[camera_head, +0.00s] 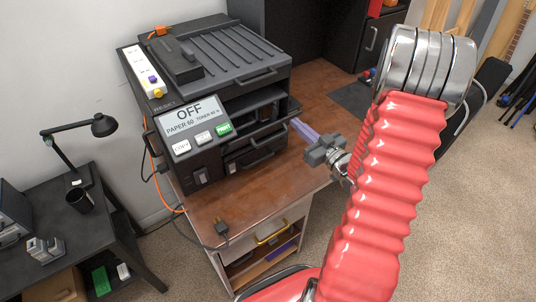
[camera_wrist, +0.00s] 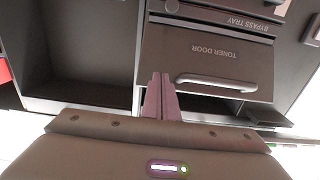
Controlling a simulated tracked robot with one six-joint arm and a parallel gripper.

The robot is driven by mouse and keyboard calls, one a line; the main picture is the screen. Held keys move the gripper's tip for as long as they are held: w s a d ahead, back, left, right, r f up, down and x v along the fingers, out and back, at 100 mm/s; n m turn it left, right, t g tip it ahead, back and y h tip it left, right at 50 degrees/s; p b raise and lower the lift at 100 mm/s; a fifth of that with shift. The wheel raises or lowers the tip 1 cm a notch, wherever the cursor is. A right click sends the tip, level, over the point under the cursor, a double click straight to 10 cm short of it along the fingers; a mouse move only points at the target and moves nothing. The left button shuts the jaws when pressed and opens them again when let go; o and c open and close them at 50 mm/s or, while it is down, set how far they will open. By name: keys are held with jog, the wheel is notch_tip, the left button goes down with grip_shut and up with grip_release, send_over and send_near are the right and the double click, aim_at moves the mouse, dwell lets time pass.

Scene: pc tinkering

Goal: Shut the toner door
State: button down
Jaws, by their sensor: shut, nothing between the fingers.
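The toner door (camera_wrist: 165,52) is a dark grey panel in the wrist view, its label upside down, with a pale bar handle (camera_wrist: 216,80) near its lower edge. A dark gap shows below it. The black printer (camera_head: 255,62) stands on a wooden-topped cart in the head view; a thin dark edge juts from its right side, and I cannot tell whether that is the door. My gripper (camera_head: 297,124) is shut and empty at the printer's right side. In the wrist view its pinkish fingertips (camera_wrist: 161,76) overlap the door's lower left corner; contact is unclear.
The bypass tray (camera_wrist: 222,17) borders the toner door in the wrist view. The printer's panel (camera_head: 189,116) reads OFF. A dark desk (camera_head: 105,235) with a lamp stands at left.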

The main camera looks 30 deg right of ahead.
jog(key=shift+w+r, duration=0.35)
jog(key=shift+w, duration=0.15)
jog(key=shift+a, duration=0.1)
jog(key=shift+w+a+r, duration=0.1)
jog(key=shift+w+r, duration=0.1)
jog(key=shift+w, duration=0.3)
jog(key=shift+w+r, duration=0.2)
jog(key=shift+w, duration=0.3)
jog(key=shift+w+a+r, duration=0.15)
jog(key=shift+w+r, duration=0.05)
jog(key=shift+w, duration=1.25)
jog(key=shift+s, duration=0.1)
jog(key=s+d, duration=0.1)
jog(key=s, duration=0.6)
jog(key=shift+s, duration=0.4)
jog(key=shift+s, duration=0.1)
